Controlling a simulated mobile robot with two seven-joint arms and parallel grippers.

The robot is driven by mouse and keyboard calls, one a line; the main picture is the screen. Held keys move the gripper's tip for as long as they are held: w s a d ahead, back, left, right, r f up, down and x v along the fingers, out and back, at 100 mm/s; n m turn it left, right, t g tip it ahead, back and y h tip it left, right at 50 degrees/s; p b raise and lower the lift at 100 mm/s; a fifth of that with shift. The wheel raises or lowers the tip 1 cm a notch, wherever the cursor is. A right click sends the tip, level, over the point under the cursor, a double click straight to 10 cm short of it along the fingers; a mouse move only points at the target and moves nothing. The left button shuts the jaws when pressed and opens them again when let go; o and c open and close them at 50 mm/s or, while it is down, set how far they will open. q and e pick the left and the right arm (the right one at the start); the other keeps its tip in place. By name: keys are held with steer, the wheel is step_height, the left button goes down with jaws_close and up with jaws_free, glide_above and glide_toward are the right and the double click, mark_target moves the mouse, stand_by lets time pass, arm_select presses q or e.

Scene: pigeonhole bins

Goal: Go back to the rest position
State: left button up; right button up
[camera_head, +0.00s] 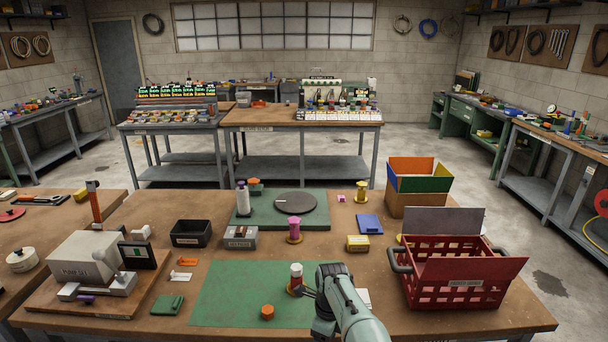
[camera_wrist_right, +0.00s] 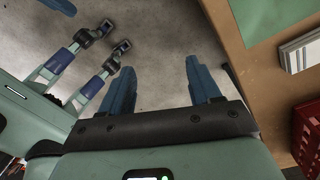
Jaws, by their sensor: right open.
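My right arm comes into the head view from the bottom edge, right of centre. The end of my right gripper (camera_head: 308,290) shows only in part there, in front of the right part of the green mat (camera_head: 235,295). In the right wrist view my right gripper (camera_wrist_right: 160,88) has its two blue fingers wide apart, with nothing between them but grey floor below. The table's edge is to the right of the fingers in that view. My left gripper does not show in the head view.
A red crate (camera_head: 455,287) stands at the table's right, before a box with coloured panels (camera_head: 418,205). A white-and-red bottle (camera_head: 296,270) and an orange hexagonal piece (camera_head: 267,313) are near the arm. A grey machine (camera_head: 88,257) stands left.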

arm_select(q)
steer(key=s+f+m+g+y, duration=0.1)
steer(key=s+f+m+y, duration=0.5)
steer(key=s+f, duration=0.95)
arm_select(e)
steer(key=s+d+f+n, duration=0.3)
steer(key=s+f, duration=0.2)
steer(key=f, duration=0.4)
steer(key=s+d+f+n+y, duration=0.1)
steer(key=s+d+f+n, duration=0.2)
steer(key=s+f, duration=0.35)
steer(key=s+d+f+n, duration=0.3)
steer(key=d+f+n, duration=0.1)
steer(key=f, duration=0.7)
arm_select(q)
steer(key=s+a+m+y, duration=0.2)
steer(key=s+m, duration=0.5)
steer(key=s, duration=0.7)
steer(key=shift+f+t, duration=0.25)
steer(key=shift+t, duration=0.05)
arm_select(e)
steer(key=s+a+f+n+y, duration=0.1)
steer(key=s+n, duration=0.3)
steer(key=s, duration=0.6)
steer(key=s+a+f+n+y, duration=0.1)
steer(key=s+n, duration=0.4)
steer(key=s, duration=0.6)
steer(key=shift+s+a+f, duration=0.15)
steer(key=shift+a+f, duration=0.25)
steer(key=shift+a, duration=0.2)
